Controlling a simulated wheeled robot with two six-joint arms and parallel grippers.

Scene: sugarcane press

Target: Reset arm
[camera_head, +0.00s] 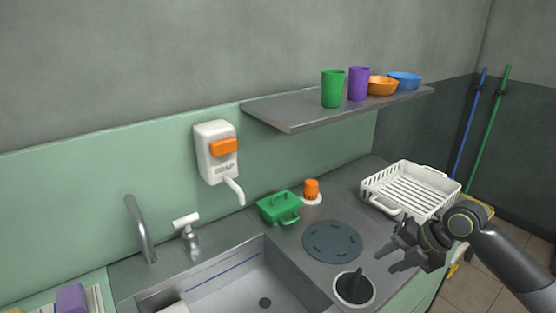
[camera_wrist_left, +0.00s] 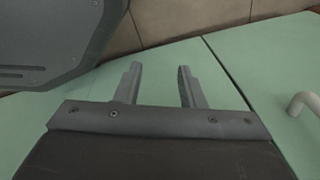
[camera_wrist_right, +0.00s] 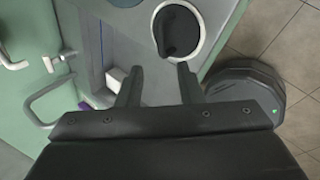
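My right gripper (camera_head: 392,258) reaches in from the right in the head view, above the right end of the counter. Its fingers are apart with nothing between them, and the right wrist view (camera_wrist_right: 158,80) shows the same gap. My left gripper (camera_wrist_left: 158,82) does not show in the head view. In the left wrist view its fingers are apart and empty, in front of pale green cabinet panels (camera_wrist_left: 260,60).
A white dish rack (camera_head: 408,190) stands just behind the right gripper. The sink (camera_head: 225,285) is left. A shelf (camera_head: 300,117) holds cups and bowls.

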